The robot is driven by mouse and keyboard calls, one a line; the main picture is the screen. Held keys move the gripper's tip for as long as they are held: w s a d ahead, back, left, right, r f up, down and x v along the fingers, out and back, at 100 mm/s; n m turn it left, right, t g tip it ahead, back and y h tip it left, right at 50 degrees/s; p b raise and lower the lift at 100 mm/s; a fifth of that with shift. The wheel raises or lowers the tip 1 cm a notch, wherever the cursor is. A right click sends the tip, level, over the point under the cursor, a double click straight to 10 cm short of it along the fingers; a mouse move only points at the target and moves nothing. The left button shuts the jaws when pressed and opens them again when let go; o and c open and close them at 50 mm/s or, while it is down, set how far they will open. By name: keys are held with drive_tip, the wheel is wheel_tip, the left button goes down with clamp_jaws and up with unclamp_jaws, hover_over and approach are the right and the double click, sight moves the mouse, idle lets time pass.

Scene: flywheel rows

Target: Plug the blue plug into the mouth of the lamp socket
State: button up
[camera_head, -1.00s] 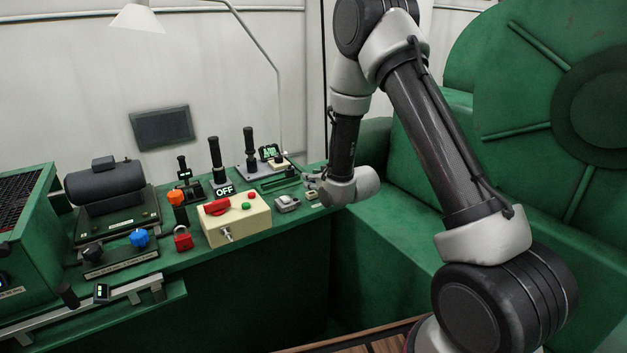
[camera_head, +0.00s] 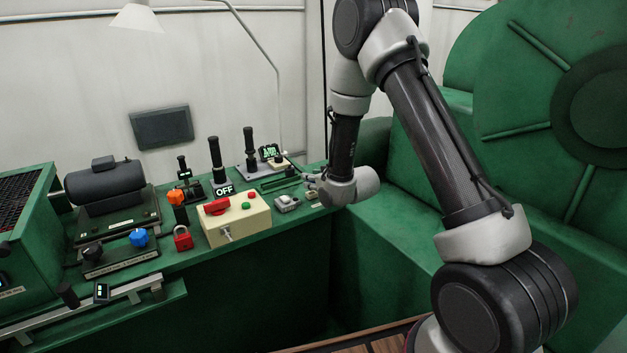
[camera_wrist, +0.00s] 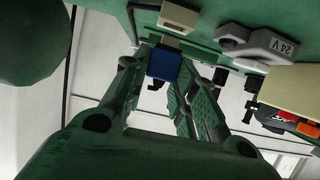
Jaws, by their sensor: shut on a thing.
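The blue plug (camera_wrist: 162,66) is between the fingertips of my gripper (camera_wrist: 156,77) in the wrist view, and the gripper is shut on it. A pale grey end of the plug points towards a small beige block (camera_wrist: 179,16), which looks like the lamp socket. The plug's end is very close to the block; I cannot tell whether it touches or has entered the mouth. In the head view my gripper (camera_head: 317,185) is at the right end of the green bench, where the plug is too small or hidden to make out.
A grey box marked 24 V (camera_wrist: 270,46) sits beside the block; it also shows in the head view (camera_head: 287,203). A beige control box (camera_head: 236,219), a red padlock (camera_head: 183,238) and black levers (camera_head: 216,160) stand left. Green machinery (camera_head: 400,235) closes off the right.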

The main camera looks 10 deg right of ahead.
drive_tip(key=shift+f, duration=1.15)
drive_tip(key=o, duration=0.9)
drive_tip(key=shift+o, duration=0.2)
drive_tip(key=shift+s, duration=0.1)
drive_tip(key=v, duration=0.6)
drive_tip(key=shift+s+d+r, duration=0.1)
drive_tip(key=shift+r, duration=0.05)
drive_tip(key=shift+s+d+r, duration=0.1)
drive_tip(key=shift+s, duration=0.35)
